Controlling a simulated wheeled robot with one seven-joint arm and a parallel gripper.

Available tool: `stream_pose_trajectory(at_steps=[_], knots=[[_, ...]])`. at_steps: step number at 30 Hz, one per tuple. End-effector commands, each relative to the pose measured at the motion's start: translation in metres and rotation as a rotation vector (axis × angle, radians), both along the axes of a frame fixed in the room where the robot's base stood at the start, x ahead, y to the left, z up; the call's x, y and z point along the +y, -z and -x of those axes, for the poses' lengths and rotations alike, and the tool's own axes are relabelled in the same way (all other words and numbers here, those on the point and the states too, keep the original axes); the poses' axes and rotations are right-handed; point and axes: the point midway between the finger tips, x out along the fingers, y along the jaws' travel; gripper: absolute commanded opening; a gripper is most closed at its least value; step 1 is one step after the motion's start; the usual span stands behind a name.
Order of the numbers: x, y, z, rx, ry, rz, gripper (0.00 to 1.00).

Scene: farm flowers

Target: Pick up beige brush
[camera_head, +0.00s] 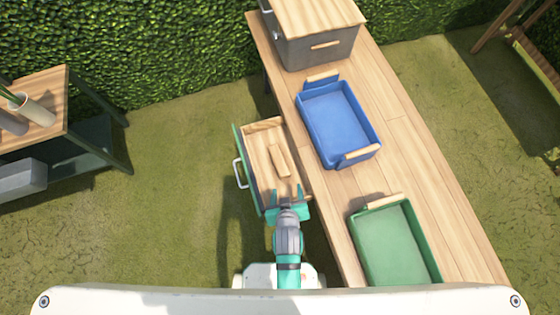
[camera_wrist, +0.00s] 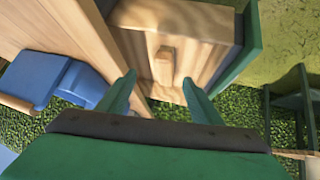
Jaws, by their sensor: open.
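The beige brush (camera_head: 279,160) looks like a small plain wooden block. It lies in an open wooden drawer (camera_head: 259,171) with a green front, which sticks out from the left side of the table. In the wrist view the brush (camera_wrist: 164,64) shows ahead, between the fingertips in the picture and apart from them. My gripper (camera_head: 287,196) is open and empty near the end of the drawer closest to me. Both green fingers of my gripper (camera_wrist: 158,80) show in the wrist view. Nothing hides the brush.
On the wooden table (camera_head: 405,130) stand a blue tray (camera_head: 337,115), a green tray (camera_head: 393,243) and a grey box (camera_head: 318,48) with a wooden lid. A shelf (camera_head: 45,122) with pots stands at the left. The grass between shelf and drawer is clear.

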Motion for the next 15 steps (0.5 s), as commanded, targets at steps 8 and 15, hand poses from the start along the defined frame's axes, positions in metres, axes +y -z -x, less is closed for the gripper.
stream_pose_trajectory(at_steps=[8,15], knots=[[-0.006,0.029,-0.068,0.240,-0.030,0.030,0.59],[0.005,0.024,-0.111,0.431,-0.081,0.023,0.59]])
